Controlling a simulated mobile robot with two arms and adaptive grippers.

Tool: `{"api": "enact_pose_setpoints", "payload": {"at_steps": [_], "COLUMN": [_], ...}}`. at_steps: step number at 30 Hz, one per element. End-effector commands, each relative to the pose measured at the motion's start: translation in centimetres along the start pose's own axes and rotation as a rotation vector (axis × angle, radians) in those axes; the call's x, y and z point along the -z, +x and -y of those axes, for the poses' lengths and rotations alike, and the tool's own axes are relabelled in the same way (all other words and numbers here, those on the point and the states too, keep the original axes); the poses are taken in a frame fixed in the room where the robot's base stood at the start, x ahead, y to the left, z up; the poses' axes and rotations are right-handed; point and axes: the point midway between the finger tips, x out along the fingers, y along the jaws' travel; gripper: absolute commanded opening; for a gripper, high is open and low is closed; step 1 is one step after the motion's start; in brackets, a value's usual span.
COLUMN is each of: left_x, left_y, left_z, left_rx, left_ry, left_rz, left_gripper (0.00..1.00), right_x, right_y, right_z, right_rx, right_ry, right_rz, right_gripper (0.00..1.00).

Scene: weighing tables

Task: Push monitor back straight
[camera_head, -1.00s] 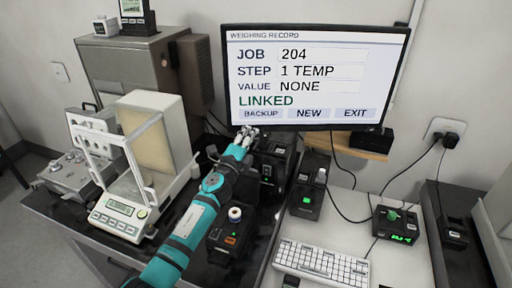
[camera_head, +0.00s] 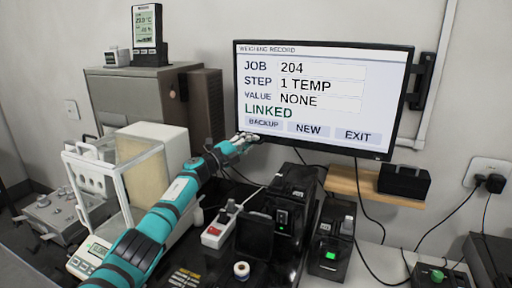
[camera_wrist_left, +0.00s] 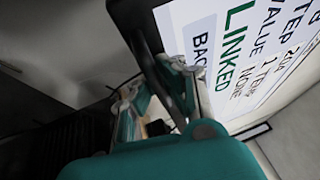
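The monitor (camera_head: 322,97) hangs in front of the wall and shows job 204, step 1 TEMP and LINKED. In the head view its lower edge slopes down to the right, and its right side looks larger than its left. My left gripper (camera_head: 243,141) is at the monitor's lower left corner. In the left wrist view the gripper (camera_wrist_left: 160,100) has its fingers apart, with the monitor's dark frame (camera_wrist_left: 150,35) running between or just behind them. Whether they touch it, I cannot tell. The screen (camera_wrist_left: 240,50) fills the upper right there. My right gripper is not in view.
A wall bracket (camera_head: 421,82) shows right of the monitor. Below are a wooden shelf (camera_head: 375,186) with a black box (camera_head: 404,181), and black devices (camera_head: 291,198) on the bench. A glass-sided balance (camera_head: 137,175) and a metal cabinet (camera_head: 135,98) stand at the left.

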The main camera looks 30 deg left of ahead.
Motion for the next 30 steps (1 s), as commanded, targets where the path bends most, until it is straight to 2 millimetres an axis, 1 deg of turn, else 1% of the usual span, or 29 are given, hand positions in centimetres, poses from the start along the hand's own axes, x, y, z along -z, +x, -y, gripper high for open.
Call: {"api": "enact_pose_setpoints", "payload": {"at_steps": [4,5,12,25,28,30], "left_x": [-0.2,-0.2,-0.3,-0.2,-0.3,-0.3], "left_y": [-0.1,-0.1,-0.1,-0.1,-0.8,-1.6], "left_z": [-0.2,-0.1,0.0,0.1,0.0,-0.1], "left_rx": [-0.005,-0.005,-0.002,0.001,-0.001,-0.002], "left_ry": [0.000,0.000,-0.001,-0.001,0.001,0.003], "left_rz": [0.007,0.008,0.010,0.007,0.007,0.007], "left_gripper": [0.00,0.03,0.34,0.34,0.34,0.34], "right_x": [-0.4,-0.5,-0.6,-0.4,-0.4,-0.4], "right_y": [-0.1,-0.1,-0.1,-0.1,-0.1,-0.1], "right_z": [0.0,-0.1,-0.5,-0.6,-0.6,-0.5], "right_rx": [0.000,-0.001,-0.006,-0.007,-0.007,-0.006], "right_ry": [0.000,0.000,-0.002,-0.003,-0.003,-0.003], "right_rz": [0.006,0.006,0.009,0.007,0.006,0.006], "right_gripper": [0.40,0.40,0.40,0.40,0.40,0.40]}}
